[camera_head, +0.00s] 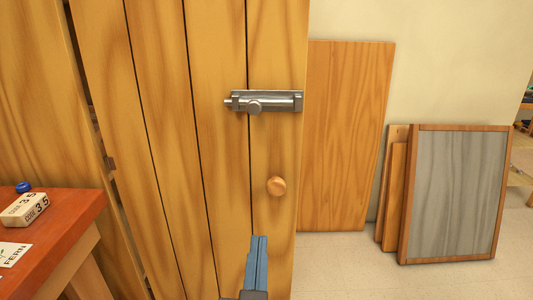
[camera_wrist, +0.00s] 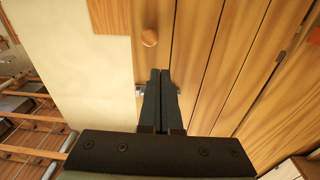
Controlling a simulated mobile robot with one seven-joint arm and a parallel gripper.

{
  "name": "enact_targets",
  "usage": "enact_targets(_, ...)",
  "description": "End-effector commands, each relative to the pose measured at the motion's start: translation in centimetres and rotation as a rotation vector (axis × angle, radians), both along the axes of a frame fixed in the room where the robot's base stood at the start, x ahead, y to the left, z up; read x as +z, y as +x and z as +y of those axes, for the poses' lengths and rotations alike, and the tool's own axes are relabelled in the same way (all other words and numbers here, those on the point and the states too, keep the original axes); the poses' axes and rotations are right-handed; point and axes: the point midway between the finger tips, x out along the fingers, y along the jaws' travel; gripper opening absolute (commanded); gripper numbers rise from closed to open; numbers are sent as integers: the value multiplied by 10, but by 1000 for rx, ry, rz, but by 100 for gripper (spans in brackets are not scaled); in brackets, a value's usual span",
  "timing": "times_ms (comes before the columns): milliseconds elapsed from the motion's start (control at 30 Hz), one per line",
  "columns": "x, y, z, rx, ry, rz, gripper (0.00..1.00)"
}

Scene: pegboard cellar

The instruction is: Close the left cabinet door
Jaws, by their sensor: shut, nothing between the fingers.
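The cabinet door (camera_head: 225,150) is made of upright wooden planks. Its right edge stands free, with wall and floor visible beyond it, so it looks swung open; a dark gap and hinge (camera_head: 110,163) show along its left side. It bears a metal bolt (camera_head: 265,102) and a round wooden knob (camera_head: 277,186). My gripper (camera_head: 258,240) is shut and empty in front of the door, below and left of the knob. In the wrist view my gripper (camera_wrist: 160,72) points at the planks (camera_wrist: 220,60), near the knob (camera_wrist: 149,38), and partly hides the bolt. I cannot tell whether it touches.
A wooden panel (camera_head: 345,130) and a framed grey board (camera_head: 453,195) lean on the wall at right. The floor (camera_head: 350,275) there is clear.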

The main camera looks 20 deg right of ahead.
Motion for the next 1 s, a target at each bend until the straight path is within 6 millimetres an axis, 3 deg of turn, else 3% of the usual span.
enact_targets(33,9,-3,-3,-10,-4,31,0)
enact_targets(267,0,-11,-12,-38,-11,87,0)
enact_targets(433,-2,-3,-16,-41,-12,91,0)
enact_targets(1000,-3,90,-50,-41,-9,89,0)
